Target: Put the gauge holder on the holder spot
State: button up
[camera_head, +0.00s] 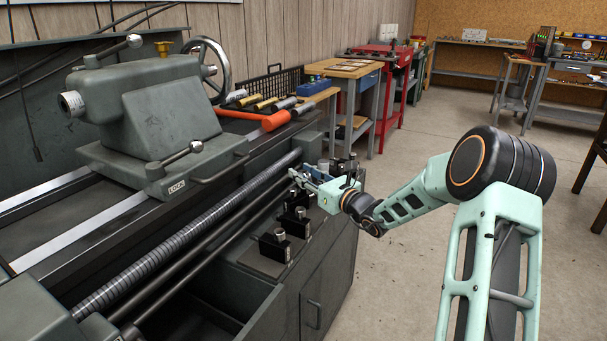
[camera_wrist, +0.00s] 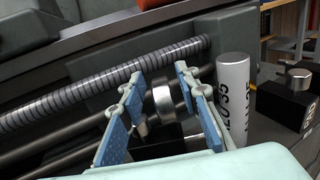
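Several black holder blocks with silver knobs stand on the lathe's grey end shelf (camera_head: 244,258). One is the front block (camera_head: 275,247); another is the block behind it (camera_head: 297,224). I cannot tell which is the gauge holder, and no marked holder spot can be made out. My gripper (camera_head: 296,177) reaches left over the back of the shelf. In the wrist view its blue-padded fingers (camera_wrist: 164,88) are apart. A silver knob (camera_wrist: 162,101) on a dark block shows between them, with gaps on both sides. My gripper hides part of that block.
A silver cylinder marked 35 (camera_wrist: 234,98) stands close to the right finger. A black block with a silver knob (camera_wrist: 298,80) is farther right. The ribbed lathe screw (camera_head: 190,235) and smooth rods run left of the shelf. The floor at right is open.

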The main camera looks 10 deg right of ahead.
jog(key=shift+s+r, duration=0.1)
jog(key=shift+r, duration=0.05)
jog(key=p+v, duration=0.2)
jog(key=v, duration=1)
jog(key=shift+p, duration=0.35)
